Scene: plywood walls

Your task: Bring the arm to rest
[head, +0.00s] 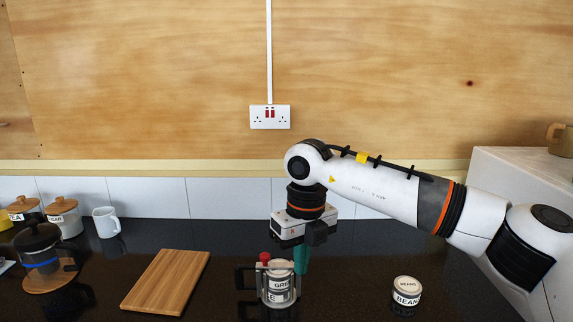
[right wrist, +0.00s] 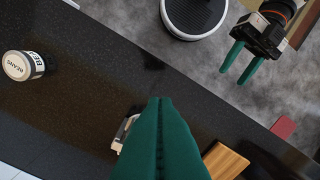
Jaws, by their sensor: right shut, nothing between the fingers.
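My right arm reaches in from the right in the head view, bent down over the dark counter (head: 225,270).
A beans can (head: 406,292) stands right of the gripper. A wooden board (head: 167,281) lies to the left. A cafetiere (head: 41,250), lidded jars (head: 64,217) and a white mug (head: 106,222) stand at far left. A white block (head: 520,170) rises at right.

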